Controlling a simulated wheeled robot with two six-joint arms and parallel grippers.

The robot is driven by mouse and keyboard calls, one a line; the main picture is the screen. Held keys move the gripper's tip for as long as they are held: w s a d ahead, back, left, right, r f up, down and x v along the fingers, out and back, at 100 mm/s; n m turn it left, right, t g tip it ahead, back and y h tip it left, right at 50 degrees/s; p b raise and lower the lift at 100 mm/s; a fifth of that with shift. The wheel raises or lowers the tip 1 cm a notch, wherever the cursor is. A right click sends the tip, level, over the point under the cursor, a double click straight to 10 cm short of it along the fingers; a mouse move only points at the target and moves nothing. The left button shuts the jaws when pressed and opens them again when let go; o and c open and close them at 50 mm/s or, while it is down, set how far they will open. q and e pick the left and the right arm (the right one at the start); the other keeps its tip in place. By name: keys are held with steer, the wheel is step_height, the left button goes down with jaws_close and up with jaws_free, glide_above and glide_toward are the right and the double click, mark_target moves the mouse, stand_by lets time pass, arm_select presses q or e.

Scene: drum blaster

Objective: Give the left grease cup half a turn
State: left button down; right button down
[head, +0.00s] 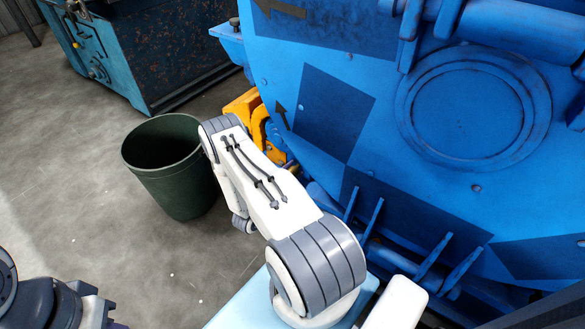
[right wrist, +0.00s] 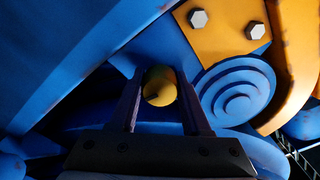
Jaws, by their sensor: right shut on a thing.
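In the right wrist view, a round yellow cap with a dark slot, a grease cup (right wrist: 159,92), sits between the two dark fingers of my right gripper (right wrist: 158,78). The gripper is shut on it, a finger on each side. I see the cup end-on; its base and mounting are hidden. Whether it is the left one of a pair cannot be told from here. In the head view my right arm reaches to the blue machine's lower left edge and hides the cup. A dark part of my left arm shows at the lower left; its jaws are not clearly seen.
The blue drum blaster (head: 420,180) fills the right side. Its yellow bracket (head: 243,106) shows beside my arm, and its bolted yellow plate (right wrist: 225,30) is close to the gripper. A dark green bin (head: 172,190) stands left of the arm. The floor (head: 70,170) is open.

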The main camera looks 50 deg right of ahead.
steer(key=m+p, duration=0.2)
steer(key=m, duration=0.2)
steer(key=shift+r+m, duration=0.1)
steer(key=shift+m, duration=0.2)
steer(key=m+p, duration=0.3)
steer(key=m, duration=0.1)
steer(key=shift+m, duration=0.3)
steer(key=m+p, duration=0.3)
steer(key=m, duration=0.2)
steer(key=shift+f+m+p, duration=0.2)
steer(key=shift+m+p, duration=0.85)
steer(key=shift+m, duration=0.55)
steer(key=shift+c, duration=1.9)
jaws_free()
steer(key=shift+a, duration=0.1)
